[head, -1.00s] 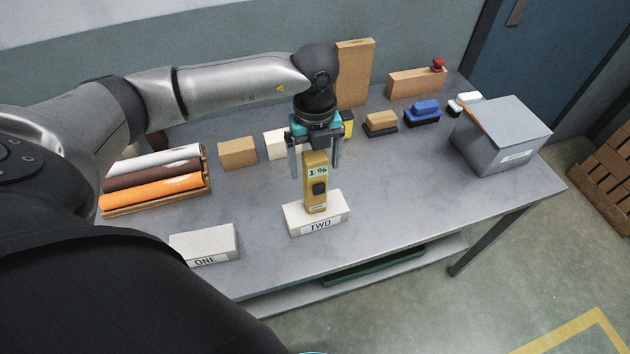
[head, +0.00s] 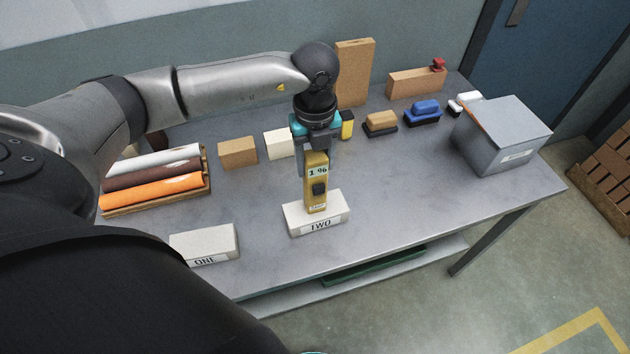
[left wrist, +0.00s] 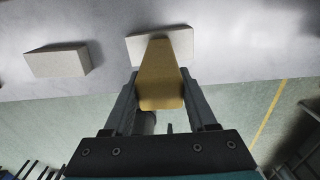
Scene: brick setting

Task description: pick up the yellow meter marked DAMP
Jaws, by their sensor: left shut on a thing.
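The yellow meter (head: 316,196) stands upright on the pale block labelled TWO (head: 318,225). Its display reads 1 %, and the small label near its base is too blurred to read surely. My left gripper (head: 316,160) comes down from above and is shut on the upper part of the meter. In the left wrist view the meter (left wrist: 160,75) sits between the two fingers, with the pale block (left wrist: 180,45) beyond it. The meter's foot still appears to rest on the block.
A pale block labelled ONE (head: 205,244) lies to the left. Coloured rolls in a wooden rack (head: 155,180), several small blocks and brushes, and a grey lidded box (head: 505,135) stand around. The table's front edge is close to block TWO.

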